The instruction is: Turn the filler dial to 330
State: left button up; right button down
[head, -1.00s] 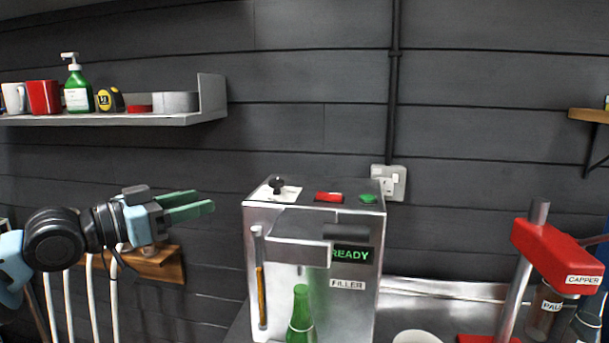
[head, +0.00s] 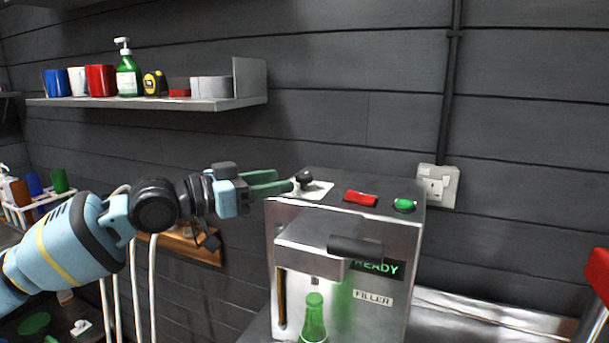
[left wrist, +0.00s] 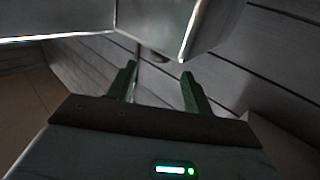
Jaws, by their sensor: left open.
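The filler (head: 345,225) is a steel box with a lit READY display and a FILLER label on its front. Its dial (head: 304,178) is a black knob on a white plate at the left of the top panel. I cannot read the scale or setting. My left gripper (head: 284,181) is open, its green fingers pointing right, with the tips just left of the dial in the head view. Contact with it cannot be told. The left wrist view shows the two fingers (left wrist: 159,72) apart, with nothing clearly between them. My right gripper is out of view.
A red button (head: 360,197) and a green button (head: 404,205) sit right of the dial. A black handle (head: 355,249) juts from the filler's front above a green bottle (head: 314,322). A wall shelf (head: 160,104) with cups hangs behind, up left.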

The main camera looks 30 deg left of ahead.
aim_at(300, 175)
pick_arm(q)
jog(key=p+x, duration=0.1)
jog(key=x, duration=0.5)
jog(key=shift+d+r, duration=0.1)
jog(key=shift+r, duration=0.05)
jog(key=shift+w+d, duration=0.3)
jog(key=shift+w, duration=0.05)
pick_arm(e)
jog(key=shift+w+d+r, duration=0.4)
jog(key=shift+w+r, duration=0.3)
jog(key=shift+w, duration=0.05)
pick_arm(q)
jog(key=shift+c, duration=0.4)
